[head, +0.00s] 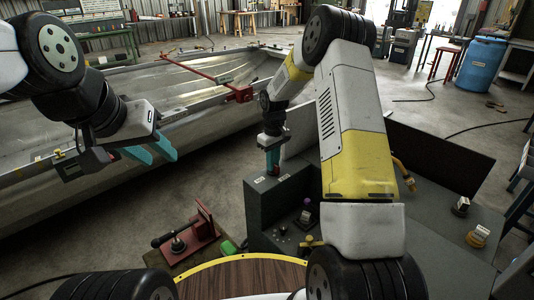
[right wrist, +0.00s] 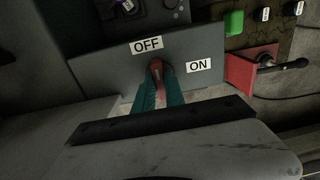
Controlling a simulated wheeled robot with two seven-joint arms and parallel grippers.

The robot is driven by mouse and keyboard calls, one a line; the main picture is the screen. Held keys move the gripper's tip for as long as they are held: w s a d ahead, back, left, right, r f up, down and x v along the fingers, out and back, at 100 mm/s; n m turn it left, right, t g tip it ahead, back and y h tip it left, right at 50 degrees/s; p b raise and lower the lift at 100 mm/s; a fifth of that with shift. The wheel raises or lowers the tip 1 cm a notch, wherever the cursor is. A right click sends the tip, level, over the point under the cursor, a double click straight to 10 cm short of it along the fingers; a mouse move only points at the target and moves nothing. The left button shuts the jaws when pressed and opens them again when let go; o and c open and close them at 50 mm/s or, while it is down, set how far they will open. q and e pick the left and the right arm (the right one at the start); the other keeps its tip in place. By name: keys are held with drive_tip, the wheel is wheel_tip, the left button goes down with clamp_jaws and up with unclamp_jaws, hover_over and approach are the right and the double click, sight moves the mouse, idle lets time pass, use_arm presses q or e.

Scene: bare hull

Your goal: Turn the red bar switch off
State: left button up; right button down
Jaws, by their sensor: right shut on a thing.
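The red bar switch (right wrist: 156,68) shows in the right wrist view on a dark grey panel (right wrist: 105,68). Its end lies between the OFF label (right wrist: 147,46) and the ON label (right wrist: 198,66), nearer to OFF. My right gripper (right wrist: 160,88) is shut on the bar, with a teal finger on each side. In the head view my right gripper (head: 272,160) reaches down to the box's top and hides most of the switch. My left gripper (head: 160,154) is open and empty, held by the boat hull at left.
A red bracket with a black-handled lever (head: 184,236) stands left of the box, near a green button (head: 229,247). A metal boat hull (head: 195,90) fills the left. A round wooden top (head: 240,278) is in front. Other controls (head: 479,236) sit at right.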

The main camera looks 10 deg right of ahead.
idle(0.4)
drive_tip(key=c, duration=1.4)
unclamp_jaws()
drive_tip(key=shift+r, duration=3.95)
drive_tip(key=s+d+r+m+t, duration=0.1)
drive_tip(key=s+r+m+t, duration=0.2)
drive_tip(key=s+r, duration=1.25)
drive_tip(key=s+r+m+t+y, duration=0.1)
drive_tip(key=s+r, duration=0.1)
drive_tip(key=s, duration=0.6)
drive_tip(key=s+r+m+t+y, duration=0.1)
drive_tip(key=s+r+m+t, duration=0.1)
drive_tip(key=s, duration=0.6)
drive_tip(key=shift+s+r, duration=0.35)
drive_tip(key=shift+r, duration=0.2)
